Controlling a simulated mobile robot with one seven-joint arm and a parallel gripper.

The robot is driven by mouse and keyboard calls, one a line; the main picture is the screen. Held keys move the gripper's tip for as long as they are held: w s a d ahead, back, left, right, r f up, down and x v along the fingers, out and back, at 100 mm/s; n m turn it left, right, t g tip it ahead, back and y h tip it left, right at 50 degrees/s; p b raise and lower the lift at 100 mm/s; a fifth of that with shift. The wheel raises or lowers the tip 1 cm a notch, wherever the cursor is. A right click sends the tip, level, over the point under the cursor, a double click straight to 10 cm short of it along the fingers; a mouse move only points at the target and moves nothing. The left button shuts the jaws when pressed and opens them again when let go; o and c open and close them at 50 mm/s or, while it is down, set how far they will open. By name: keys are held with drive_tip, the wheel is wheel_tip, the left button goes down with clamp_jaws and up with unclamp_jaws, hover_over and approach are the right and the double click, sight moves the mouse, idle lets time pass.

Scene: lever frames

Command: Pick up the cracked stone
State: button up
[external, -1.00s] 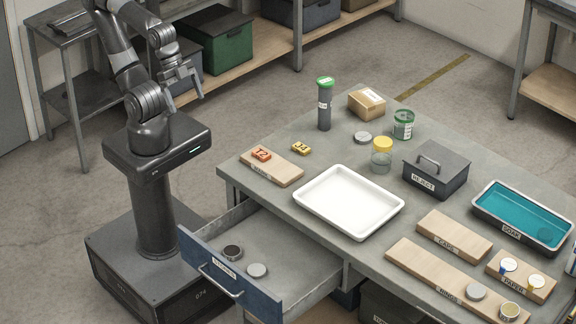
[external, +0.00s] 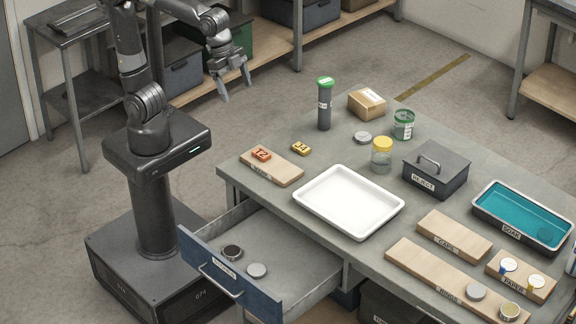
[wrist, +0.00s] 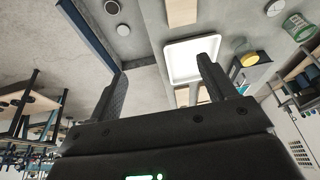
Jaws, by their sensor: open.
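My gripper (external: 236,89) is open and empty, raised in the air off the far left end of the table. Its two spread fingers also show in the wrist view (wrist: 160,70). No crack can be made out on any disc. A grey round stone (external: 257,270) and a dark-rimmed disc (external: 232,252) lie in the open drawer (external: 300,258). A grey disc (external: 363,138) lies near the table's back. A dim disc (external: 545,235) shows in the teal tray (external: 518,205).
An empty white tray (external: 348,202) is mid-table.

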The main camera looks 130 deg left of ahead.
drive_tip(key=w+a+g, duration=0.1)
drive_tip(key=w+a, duration=0.8)
drive_tip(key=a, duration=0.1)
drive_tip(key=n+g, duration=0.1)
drive_tip(key=g, duration=0.2)
hover_over(364, 136)
drive_tip(key=shift+h, duration=0.3)
drive_tip(key=f, duration=2.3)
drive_tip(key=shift+s+d+f, duration=0.1)
drive_tip(key=shift+s+d, duration=0.05)
drive_tip(key=shift+d, duration=0.15)
drive_tip(key=shift+a+f, duration=0.2)
drive_tip(key=shift+f, duration=2.65)
drive_tip(key=c, duration=1)
drive_tip(key=shift+c, duration=0.4)
drive_tip(key=shift+r, duration=0.15)
